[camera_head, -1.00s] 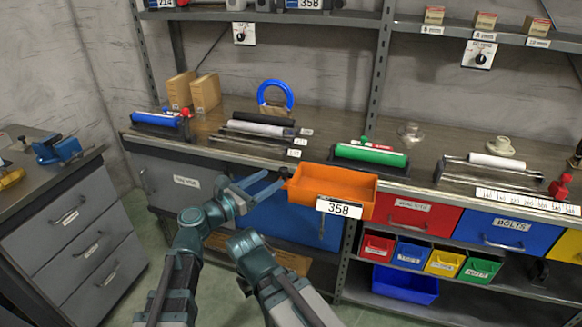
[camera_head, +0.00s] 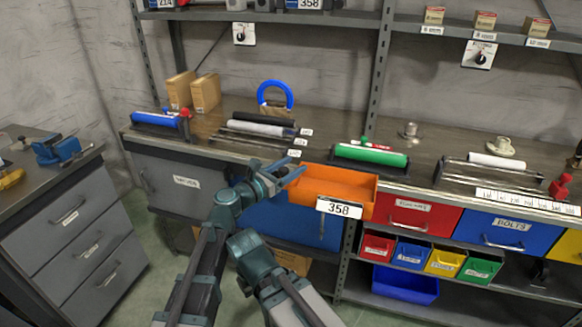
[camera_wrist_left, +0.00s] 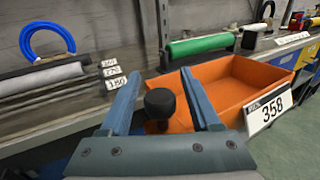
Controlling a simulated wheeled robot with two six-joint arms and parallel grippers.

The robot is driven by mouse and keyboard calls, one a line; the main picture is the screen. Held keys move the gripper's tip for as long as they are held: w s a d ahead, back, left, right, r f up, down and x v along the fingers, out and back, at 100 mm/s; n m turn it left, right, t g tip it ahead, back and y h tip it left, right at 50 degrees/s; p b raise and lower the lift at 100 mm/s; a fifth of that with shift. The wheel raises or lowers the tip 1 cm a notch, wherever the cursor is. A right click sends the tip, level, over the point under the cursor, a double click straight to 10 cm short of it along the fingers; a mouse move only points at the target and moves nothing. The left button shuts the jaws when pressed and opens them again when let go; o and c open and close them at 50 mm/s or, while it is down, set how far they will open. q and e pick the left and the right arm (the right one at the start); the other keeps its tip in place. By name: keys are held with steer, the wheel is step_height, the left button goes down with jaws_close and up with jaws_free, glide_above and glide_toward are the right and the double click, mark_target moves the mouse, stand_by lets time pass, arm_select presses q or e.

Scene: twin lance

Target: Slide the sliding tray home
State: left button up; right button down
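The orange sliding tray (camera_head: 335,185) with a white 358 label sticks out from the front of the bench in the head view. It fills the right of the left wrist view (camera_wrist_left: 225,88). A round black knob (camera_wrist_left: 160,103) stands at the tray's left end. My left gripper (camera_head: 292,170) is at that end of the tray. In the left wrist view its two blue-grey fingers (camera_wrist_left: 163,95) are spread, one on each side of the knob, with visible gaps. I cannot tell whether either finger touches the tray. My right gripper does not show.
A red drawer (camera_head: 420,214) and a blue BOLTS drawer (camera_head: 508,232) are right of the tray. A green roll (camera_head: 370,154) lies behind it on the bench. Small coloured bins (camera_head: 411,254) sit below. A grey drawer cabinet (camera_head: 75,215) stands at the left.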

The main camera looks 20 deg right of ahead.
arm_select(q)
jaws_close()
stand_by(1.2)
